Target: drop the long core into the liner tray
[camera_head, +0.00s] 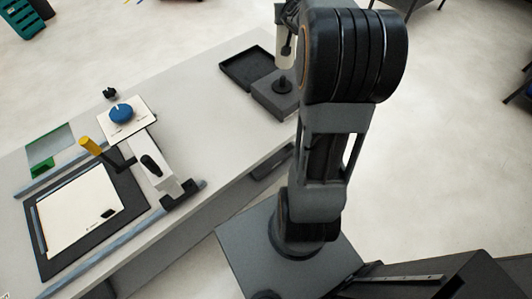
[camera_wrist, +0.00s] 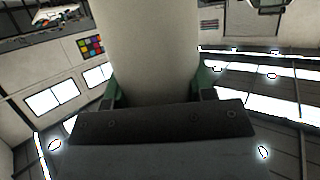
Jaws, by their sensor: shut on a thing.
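The long core, a pale cream cylinder (camera_wrist: 150,50), fills the middle of the wrist view, between the green-padded fingers of my gripper (camera_wrist: 158,88). My gripper is shut on it. In the head view, a short pale part of the core (camera_head: 284,57) shows beside my dark wrist, just above a black block with a peg; whether it touches the peg is hard to tell. The liner tray, seemingly the shallow black tray (camera_head: 232,70), lies at the bench's far end, left of and behind the core. It looks empty. Much of my gripper is hidden by my arm.
The black block with its peg (camera_head: 277,98) stands beside the tray. A blue knob on a white plate (camera_head: 122,113), a yellow-handled lever (camera_head: 90,146) and a cutting board with a white sheet (camera_head: 80,215) occupy the left bench. The middle of the bench top (camera_head: 195,105) is clear.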

